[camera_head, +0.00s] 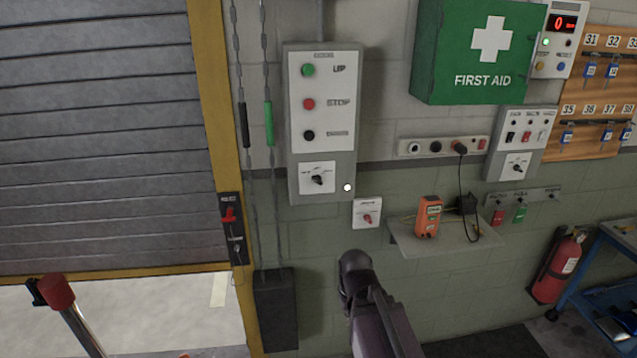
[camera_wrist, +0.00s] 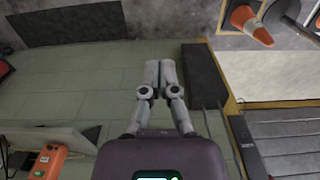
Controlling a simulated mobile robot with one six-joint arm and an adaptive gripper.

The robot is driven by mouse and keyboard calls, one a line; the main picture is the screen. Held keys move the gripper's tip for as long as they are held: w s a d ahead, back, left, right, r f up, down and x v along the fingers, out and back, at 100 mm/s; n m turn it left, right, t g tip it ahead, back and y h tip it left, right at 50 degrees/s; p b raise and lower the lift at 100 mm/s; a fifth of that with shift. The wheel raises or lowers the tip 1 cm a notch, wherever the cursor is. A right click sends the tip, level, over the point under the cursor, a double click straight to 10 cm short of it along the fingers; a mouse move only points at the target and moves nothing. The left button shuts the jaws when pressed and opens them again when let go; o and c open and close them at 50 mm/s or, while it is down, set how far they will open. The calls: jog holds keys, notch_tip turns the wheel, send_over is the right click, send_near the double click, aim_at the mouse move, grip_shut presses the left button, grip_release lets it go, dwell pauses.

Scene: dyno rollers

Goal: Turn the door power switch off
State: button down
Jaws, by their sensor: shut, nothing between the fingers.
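The door control panel (camera_head: 297,120) is a grey box with a white face, on the wall right of the roller door. It has green, red and black buttons. At its bottom is a dark rotary switch (camera_head: 318,179) with its handle tilted. Just below and right is a small white switch box (camera_head: 367,213) with a red knob; its label is too small to read. I cannot tell which is the door power switch. My arm shows below the boxes in the head view. In the wrist view my gripper (camera_wrist: 160,64) is shut and empty, with neither switch in that view.
A shelf (camera_head: 450,232) with an orange device (camera_head: 428,216) juts from the wall at right. Chains hang left of the panel above a dark box (camera_head: 275,310), which also shows in the wrist view (camera_wrist: 205,75). A red-topped post (camera_head: 57,292) stands at lower left.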

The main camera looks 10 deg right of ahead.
notch_tip(320, 180, down, 2)
jog(key=shift+f+b, duration=0.1)
jog(key=shift+b, duration=1.05)
jog(key=c, duration=0.6)
grip_release()
jog(key=shift+a, duration=0.1)
